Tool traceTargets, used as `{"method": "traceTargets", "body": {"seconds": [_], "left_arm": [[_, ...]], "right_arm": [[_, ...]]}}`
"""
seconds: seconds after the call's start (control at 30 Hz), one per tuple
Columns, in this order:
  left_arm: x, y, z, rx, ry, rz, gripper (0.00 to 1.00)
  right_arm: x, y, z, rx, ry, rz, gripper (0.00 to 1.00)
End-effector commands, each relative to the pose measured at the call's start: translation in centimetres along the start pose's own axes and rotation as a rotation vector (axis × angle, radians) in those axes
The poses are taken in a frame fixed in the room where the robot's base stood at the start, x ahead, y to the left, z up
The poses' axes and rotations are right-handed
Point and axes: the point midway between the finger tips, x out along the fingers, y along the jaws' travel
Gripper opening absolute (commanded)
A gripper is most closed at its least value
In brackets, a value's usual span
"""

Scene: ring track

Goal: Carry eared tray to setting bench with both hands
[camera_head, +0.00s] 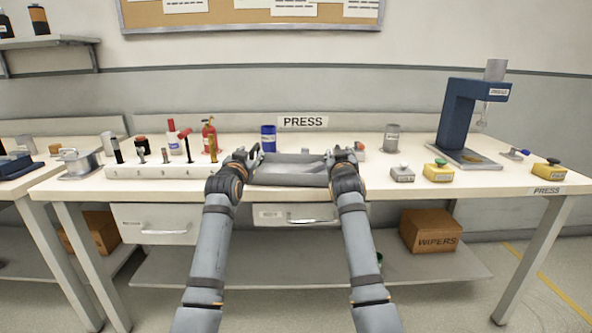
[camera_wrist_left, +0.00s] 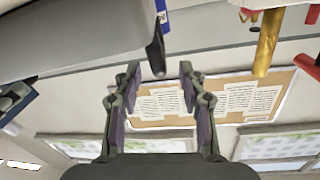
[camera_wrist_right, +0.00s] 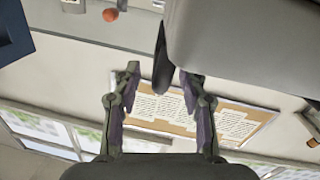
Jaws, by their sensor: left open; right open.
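The grey eared tray (camera_head: 290,173) sits at the front middle of the bench marked PRESS. My left gripper (camera_head: 243,156) is at its left end and my right gripper (camera_head: 342,155) at its right end. In the left wrist view the tray (camera_wrist_left: 70,40) fills the upper left, and its dark ear (camera_wrist_left: 156,52) reaches between my open fingertips. In the right wrist view the tray (camera_wrist_right: 240,45) fills the upper right, and its other ear (camera_wrist_right: 162,62) shows between my open fingertips. Whether the fingers touch the ears I cannot tell. No bench labelled as setting bench is readable.
The PRESS bench (camera_head: 440,190) holds a white tool rack (camera_head: 160,171) on the left, a blue can (camera_head: 268,138) behind the tray, and yellow button boxes (camera_head: 437,172) and a blue press (camera_head: 455,118) on the right. Another bench (camera_head: 12,185) stands at far left.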

Motion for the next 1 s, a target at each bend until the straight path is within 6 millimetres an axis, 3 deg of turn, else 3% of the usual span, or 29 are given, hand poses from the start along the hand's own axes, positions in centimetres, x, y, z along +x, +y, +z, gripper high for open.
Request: {"method": "traceTargets", "body": {"seconds": [0.1,0.3,0.73,1.0], "left_arm": [[2.1,0.0,-0.1,0.001,-0.001,0.000,0.41],[4.2,0.0,0.0,0.000,0.000,0.000,0.41],[4.8,0.0,0.0,0.000,0.000,0.000,0.41],[4.8,0.0,0.0,0.000,0.000,0.000,0.06]], "right_arm": [[2.1,0.0,-0.1,-0.003,0.000,0.000,0.43],[4.2,0.0,0.0,-0.001,0.000,0.000,0.43],[4.8,0.0,0.0,0.001,0.000,0.000,0.43],[4.8,0.0,0.0,0.001,0.000,0.000,0.07]]}}
